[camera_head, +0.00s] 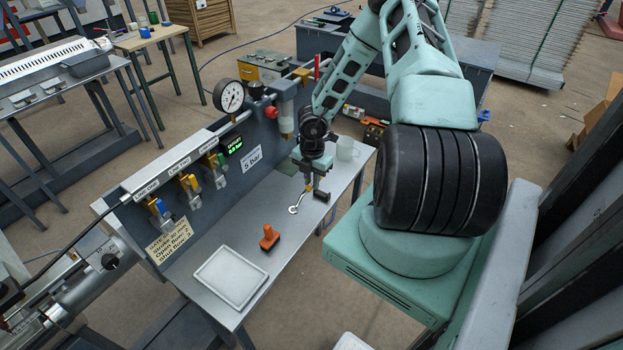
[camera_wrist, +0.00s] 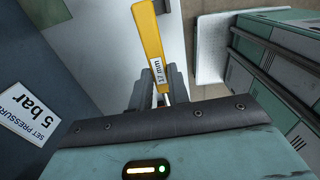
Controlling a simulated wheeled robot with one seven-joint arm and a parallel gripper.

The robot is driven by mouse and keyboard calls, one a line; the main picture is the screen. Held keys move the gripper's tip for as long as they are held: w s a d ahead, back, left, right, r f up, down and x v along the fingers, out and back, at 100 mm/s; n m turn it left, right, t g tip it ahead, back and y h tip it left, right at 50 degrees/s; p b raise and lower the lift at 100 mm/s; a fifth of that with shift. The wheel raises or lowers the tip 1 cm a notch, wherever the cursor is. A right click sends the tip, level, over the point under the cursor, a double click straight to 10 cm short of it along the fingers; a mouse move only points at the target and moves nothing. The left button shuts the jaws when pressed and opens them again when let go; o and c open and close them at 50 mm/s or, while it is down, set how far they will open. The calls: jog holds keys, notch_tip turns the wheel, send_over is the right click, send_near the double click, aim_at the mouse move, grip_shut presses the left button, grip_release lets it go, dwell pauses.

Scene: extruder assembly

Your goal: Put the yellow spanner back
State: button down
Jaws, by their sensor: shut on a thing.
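The yellow spanner (camera_wrist: 149,38) has a yellow handle with a label that seems to read 17 mm in the wrist view. My gripper (camera_wrist: 160,92) is shut on it, and the handle sticks out beyond the fingers. In the head view my gripper (camera_head: 313,190) is over the far part of the grey bench (camera_head: 205,258). The spanner's metal open end (camera_head: 295,208) points down and left there, and most of its handle is hidden. I cannot tell whether the spanner touches the bench top.
A white tray (camera_head: 231,278) and an orange-handled tool (camera_head: 269,238) lie nearer on the bench. A pale mug (camera_head: 347,149) stands at the far end. The upright panel with a gauge (camera_head: 229,96) and several valves borders the bench on the left.

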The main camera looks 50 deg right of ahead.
jog(key=shift+f+b, duration=2.75)
jog(key=shift+f, duration=0.8)
jog(key=shift+f+b, duration=0.85)
jog(key=shift+f, duration=0.2)
jog(key=c, duration=1.3)
grip_release()
jog(key=shift+o, duration=0.2)
jog(key=shift+r, duration=0.1)
notch_tip(320, 180, up, 17)
jog(key=shift+r, duration=0.15)
